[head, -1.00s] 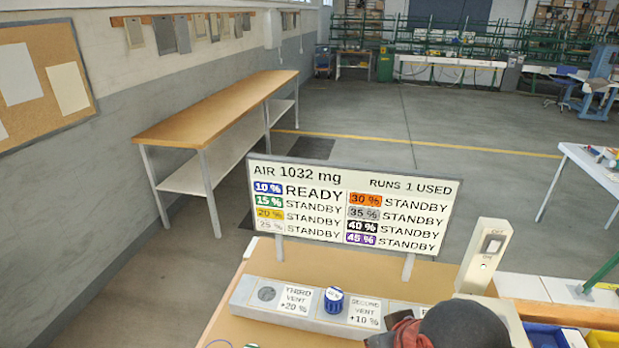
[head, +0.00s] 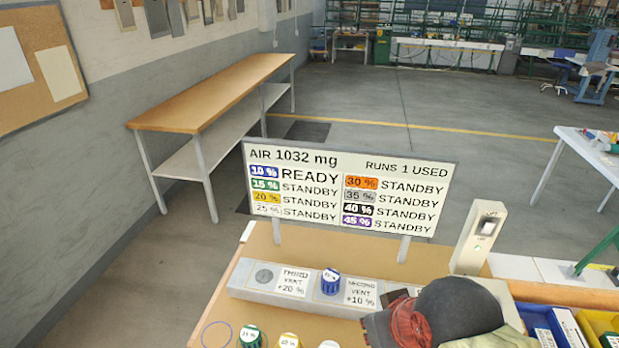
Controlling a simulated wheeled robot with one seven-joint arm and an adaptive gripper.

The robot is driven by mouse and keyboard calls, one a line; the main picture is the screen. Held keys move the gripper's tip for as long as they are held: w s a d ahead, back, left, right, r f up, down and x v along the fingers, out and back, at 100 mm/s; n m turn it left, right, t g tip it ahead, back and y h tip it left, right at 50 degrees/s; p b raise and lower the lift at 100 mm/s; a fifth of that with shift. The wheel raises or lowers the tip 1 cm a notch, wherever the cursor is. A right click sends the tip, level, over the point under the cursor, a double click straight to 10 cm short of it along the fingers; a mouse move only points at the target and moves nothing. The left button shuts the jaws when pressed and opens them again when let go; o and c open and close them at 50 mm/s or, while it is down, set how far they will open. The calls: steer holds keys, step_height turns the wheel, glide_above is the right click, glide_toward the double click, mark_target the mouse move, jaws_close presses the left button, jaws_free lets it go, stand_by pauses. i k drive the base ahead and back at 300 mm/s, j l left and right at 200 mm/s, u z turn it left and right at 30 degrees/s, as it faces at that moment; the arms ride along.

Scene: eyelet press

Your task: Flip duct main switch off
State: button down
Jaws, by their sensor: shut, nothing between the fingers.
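Small lettering is by the rocker, but which way the rocker is tipped is too small to tell. The display board (head: 350,190) left of it reads AIR 1032 mg and RUNS 1 USED, with 10 % READY and the other rows STANDBY. My dark arm, with a red part, covers the bottom right of the picture, below the switch and apart from it.
A grey vent strip (head: 255,289) carries a blue-capped knob (head: 331,282); my arm hides its right part. Green (head: 250,337), yellow (head: 289,341) and white caps stand in front. Blue (head: 540,318) and yellow (head: 597,322) bins stand right. Space above the switch is clear.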

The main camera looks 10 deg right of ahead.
mark_target(489, 227)
steer(key=z, duration=0.45)
steer(key=k+z, duration=0.15)
steer(key=z, duration=0.3)
steer(key=l+z, duration=0.1)
steer(key=z, duration=0.35)
